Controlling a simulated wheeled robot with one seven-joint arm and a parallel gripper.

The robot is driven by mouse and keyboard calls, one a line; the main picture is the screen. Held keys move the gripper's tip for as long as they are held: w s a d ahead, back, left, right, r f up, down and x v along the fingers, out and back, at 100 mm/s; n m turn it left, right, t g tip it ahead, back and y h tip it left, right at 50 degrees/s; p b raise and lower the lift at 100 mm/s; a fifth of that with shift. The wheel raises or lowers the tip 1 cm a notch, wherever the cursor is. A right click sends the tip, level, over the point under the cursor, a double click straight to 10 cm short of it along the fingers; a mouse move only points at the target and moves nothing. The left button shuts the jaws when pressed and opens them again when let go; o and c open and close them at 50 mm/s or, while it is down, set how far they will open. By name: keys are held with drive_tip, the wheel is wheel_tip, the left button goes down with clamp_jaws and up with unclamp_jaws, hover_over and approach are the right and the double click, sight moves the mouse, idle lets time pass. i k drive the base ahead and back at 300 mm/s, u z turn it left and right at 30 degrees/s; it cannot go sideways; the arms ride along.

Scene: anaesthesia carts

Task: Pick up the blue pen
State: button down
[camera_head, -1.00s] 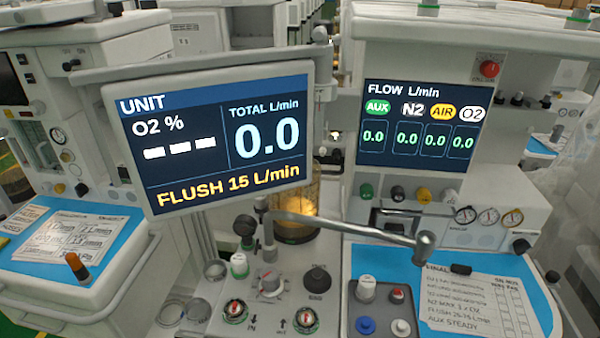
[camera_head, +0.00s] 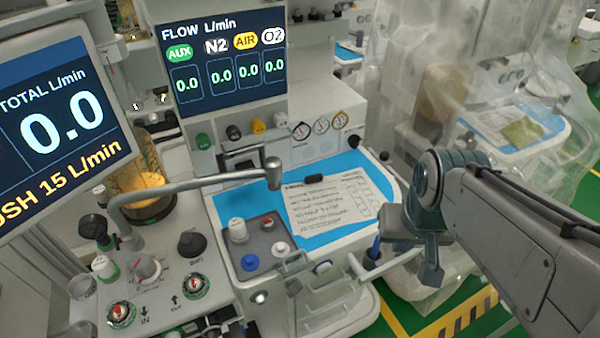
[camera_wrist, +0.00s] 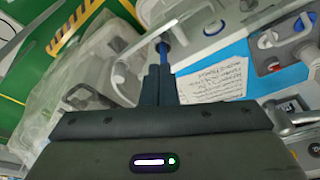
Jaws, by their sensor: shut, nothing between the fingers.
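The blue pen (camera_head: 375,247) shows as a thin blue stick at the front right corner of the cart, beside the rail. Its lower end is hard to make out. In the wrist view the blue pen (camera_wrist: 165,55) lies just beyond my fingertips, partly hidden by them. My gripper (camera_head: 387,222) comes in from the right, close to the pen in the head view. In the wrist view my gripper (camera_wrist: 160,70) has its two dark fingers together with nothing between them. I cannot tell whether the fingertips touch the pen.
A printed sheet (camera_head: 330,203) and a black clip (camera_head: 314,178) lie on the blue worktop (camera_head: 235,202). A metal swing arm (camera_head: 190,183) reaches over the cart. A plastic-draped cart (camera_head: 470,60) stands behind at right. Green floor (camera_head: 380,328) shows in front.

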sight(375, 248)
drive_tip(key=z, duration=1)
drive_tip(key=k, duration=0.35)
drive_tip(key=u, duration=0.8)
